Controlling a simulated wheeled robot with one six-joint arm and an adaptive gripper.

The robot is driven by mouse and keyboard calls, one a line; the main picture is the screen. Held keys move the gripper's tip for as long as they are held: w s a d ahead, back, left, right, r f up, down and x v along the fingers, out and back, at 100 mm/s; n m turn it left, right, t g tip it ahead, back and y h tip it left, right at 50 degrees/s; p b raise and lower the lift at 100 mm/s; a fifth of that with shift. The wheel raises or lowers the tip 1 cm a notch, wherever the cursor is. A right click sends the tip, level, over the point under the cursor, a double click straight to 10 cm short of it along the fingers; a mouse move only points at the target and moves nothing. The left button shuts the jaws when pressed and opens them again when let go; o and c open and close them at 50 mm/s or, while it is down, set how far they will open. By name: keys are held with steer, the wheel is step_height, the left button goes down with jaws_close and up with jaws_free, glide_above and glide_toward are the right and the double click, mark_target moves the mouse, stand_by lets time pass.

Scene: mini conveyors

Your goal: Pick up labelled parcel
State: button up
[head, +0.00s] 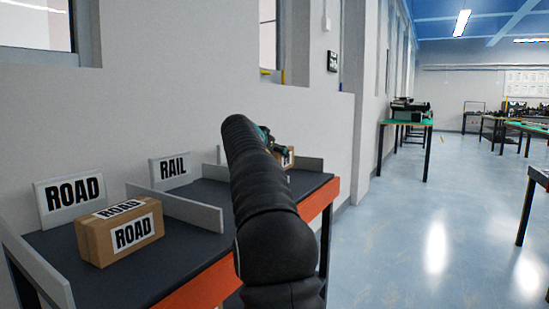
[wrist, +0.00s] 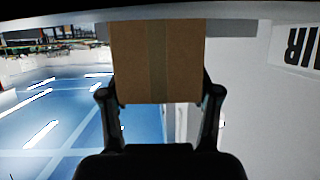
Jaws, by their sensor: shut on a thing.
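A brown cardboard parcel (wrist: 158,55) with a strip of tape sits between the two fingers of my gripper (wrist: 160,95) in the wrist view. The fingers are shut on its sides. In the head view the held parcel (head: 288,157) shows only as a small piece with a white label, behind my black arm. It is at the far right lane of the bench. The label cannot be read, and I cannot tell whether the parcel touches the surface. Another parcel (head: 122,232), labelled ROAD, rests in the near left lane.
A ROAD sign (head: 72,194) and a RAIL sign (head: 173,169) stand at the back of their lanes. Upside-down letters of another sign (wrist: 300,45) show in the wrist view. Low grey dividers (head: 180,208) separate the lanes. The blue floor (head: 420,235) on the right is clear.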

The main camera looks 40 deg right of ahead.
step_height(320, 180, up, 16)
steer(key=p, duration=0.8)
steer(key=shift+f, duration=0.2)
steer(key=shift+s, duration=0.1)
